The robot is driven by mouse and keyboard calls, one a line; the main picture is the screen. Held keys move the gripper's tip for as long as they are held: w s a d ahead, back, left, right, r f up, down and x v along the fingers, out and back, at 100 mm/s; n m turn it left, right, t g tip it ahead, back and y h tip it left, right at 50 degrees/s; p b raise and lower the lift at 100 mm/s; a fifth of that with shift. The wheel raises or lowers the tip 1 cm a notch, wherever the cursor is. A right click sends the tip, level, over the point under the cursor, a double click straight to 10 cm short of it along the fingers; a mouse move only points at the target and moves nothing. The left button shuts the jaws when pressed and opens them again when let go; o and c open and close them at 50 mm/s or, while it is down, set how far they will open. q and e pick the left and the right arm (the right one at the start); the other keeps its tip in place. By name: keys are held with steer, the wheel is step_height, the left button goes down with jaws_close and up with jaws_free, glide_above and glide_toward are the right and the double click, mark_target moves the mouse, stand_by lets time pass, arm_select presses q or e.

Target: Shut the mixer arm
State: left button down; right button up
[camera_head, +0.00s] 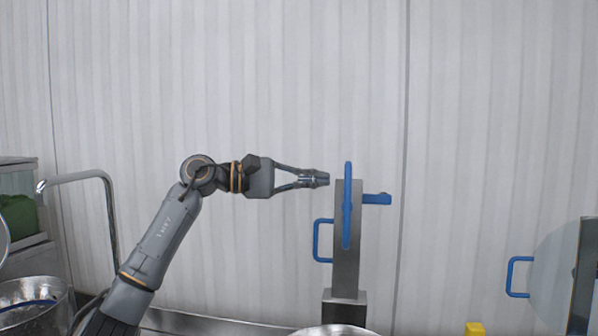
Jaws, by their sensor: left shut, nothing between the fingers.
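The mixer arm (345,270) is a grey upright column with blue parts, standing right of centre against the wall. A tall blue bar (347,205) runs along its upper part, with a short blue piece sticking out to the right. A blue handle (317,241) is on its left side, lower down. My left gripper (322,179) is shut and empty, pointing right, just left of the column's top and above the blue handle. It looks close to the column, but I cannot tell whether it touches. My right gripper is out of view.
A metal bowl rim (335,331) shows below the column. At right stands a round clear panel (553,280) with a blue handle. A yellow object (475,328) is at the bottom edge. At left are a bent metal pipe (80,173), a metal pot (35,300) and a glass-sided container (18,190).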

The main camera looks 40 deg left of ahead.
mark_target(336, 180)
arm_select(q)
steer(key=p+x, duration=0.1)
steer(key=x, duration=0.3)
steer(key=shift+w+f, duration=0.1)
steer(key=shift+w, duration=0.2)
